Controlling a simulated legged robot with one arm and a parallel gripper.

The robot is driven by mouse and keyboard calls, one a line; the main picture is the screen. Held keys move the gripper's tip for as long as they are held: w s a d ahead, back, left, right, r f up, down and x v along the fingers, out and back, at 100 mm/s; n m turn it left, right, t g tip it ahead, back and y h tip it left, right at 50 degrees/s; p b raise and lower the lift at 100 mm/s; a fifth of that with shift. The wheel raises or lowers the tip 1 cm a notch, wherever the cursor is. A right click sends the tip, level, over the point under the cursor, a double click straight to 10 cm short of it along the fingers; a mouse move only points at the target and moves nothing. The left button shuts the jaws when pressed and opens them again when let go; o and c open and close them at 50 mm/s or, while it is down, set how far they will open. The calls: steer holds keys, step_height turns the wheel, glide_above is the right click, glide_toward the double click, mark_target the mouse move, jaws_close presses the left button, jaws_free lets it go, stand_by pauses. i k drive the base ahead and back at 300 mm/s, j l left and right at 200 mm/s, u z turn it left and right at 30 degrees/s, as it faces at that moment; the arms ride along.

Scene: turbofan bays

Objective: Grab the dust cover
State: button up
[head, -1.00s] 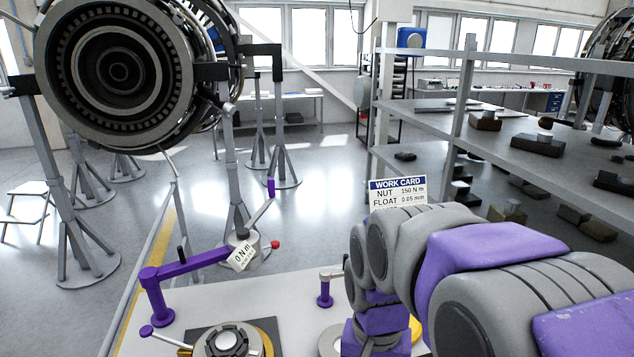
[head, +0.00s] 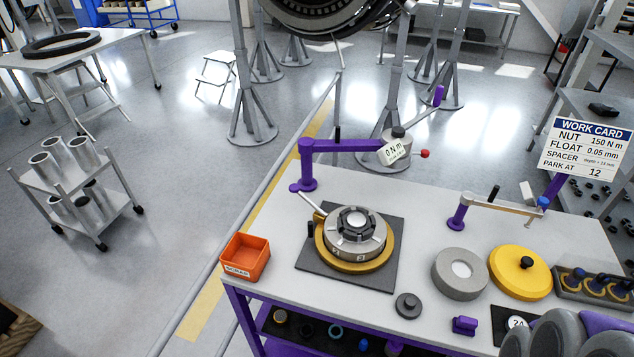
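A round yellow lid with a black knob (head: 520,272), which looks like the dust cover, lies flat on the right part of the white workbench (head: 330,297). It is in full view, close to a thick grey ring (head: 460,272) on its left. Only grey and purple parts of my arm show at the bottom right corner, in front of the bench. My gripper is not in view, so whether it is open or shut is hidden.
A bearing-like assembly (head: 354,232) stands on a dark mat. A purple crane arm (head: 345,147) rises behind it. An orange scrap bin (head: 246,258), a small grey knobbed disc (head: 408,305), a tray of bolts (head: 595,288) and a work card (head: 585,148) are around.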

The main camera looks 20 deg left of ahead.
mark_target(518, 271)
steer(key=u, duration=1.2)
steer(key=z, duration=1.7)
steer(key=i+l+u, duration=0.1)
steer(key=l+u, duration=1.15)
steer(key=l, duration=0.15)
